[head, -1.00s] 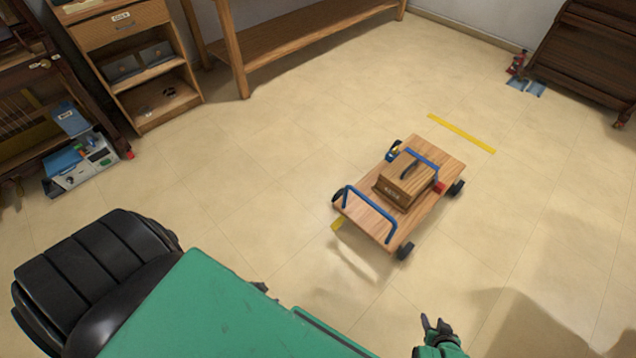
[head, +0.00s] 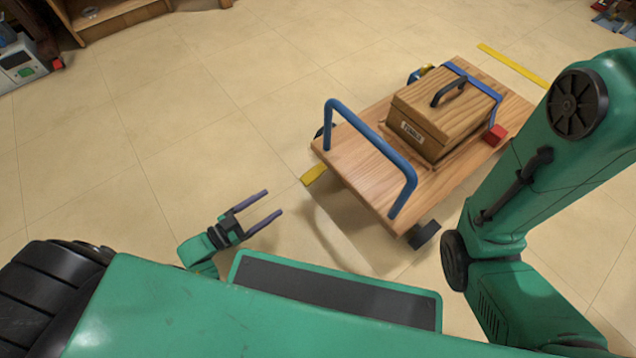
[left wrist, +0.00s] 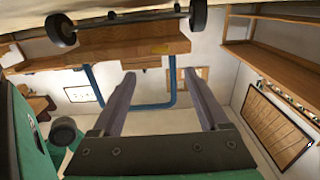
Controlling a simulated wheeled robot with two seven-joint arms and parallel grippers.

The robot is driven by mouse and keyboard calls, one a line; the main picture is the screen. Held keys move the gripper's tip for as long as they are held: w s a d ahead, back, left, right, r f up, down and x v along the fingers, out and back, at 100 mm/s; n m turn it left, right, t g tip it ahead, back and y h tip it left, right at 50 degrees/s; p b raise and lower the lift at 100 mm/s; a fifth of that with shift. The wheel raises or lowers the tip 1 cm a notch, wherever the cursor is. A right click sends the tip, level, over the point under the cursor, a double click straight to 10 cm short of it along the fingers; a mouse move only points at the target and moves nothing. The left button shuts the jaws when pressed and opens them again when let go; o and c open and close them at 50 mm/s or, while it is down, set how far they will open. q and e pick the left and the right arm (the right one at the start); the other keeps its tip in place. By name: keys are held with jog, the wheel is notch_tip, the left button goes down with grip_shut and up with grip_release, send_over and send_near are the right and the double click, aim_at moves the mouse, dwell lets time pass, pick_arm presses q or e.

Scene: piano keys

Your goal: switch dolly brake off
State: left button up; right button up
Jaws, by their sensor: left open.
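The dolly (head: 358,150) is a flat wooden platform on small black wheels, with a blue tube handle (head: 405,165) at its near end. A red block (head: 497,134) sits at its right edge beside the box. I cannot tell which part is the brake. My left gripper (head: 274,202) is open and empty, left of the dolly's near end and apart from it. In the left wrist view its two fingers (left wrist: 162,82) are spread, with the upside-down dolly (left wrist: 125,40) and blue handle beyond. My right gripper is out of view.
A wooden box (head: 440,115) with a black handle rides on the dolly under a blue strap (head: 470,80). Yellow tape (head: 512,65) marks the floor behind, and a yellow piece (head: 314,174) lies by the near left corner. Floor left of the dolly is clear.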

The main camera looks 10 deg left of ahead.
aim_at(305, 180)
pick_arm(q)
jog(key=b+x, duration=0.4)
jog(key=x, duration=0.9)
jog(key=shift+w+d+r+b, duration=0.1)
jog(key=shift+w+d+b, duration=0.15)
jog(key=shift+w+b, duration=0.1)
grip_shut()
dwell(0.5)
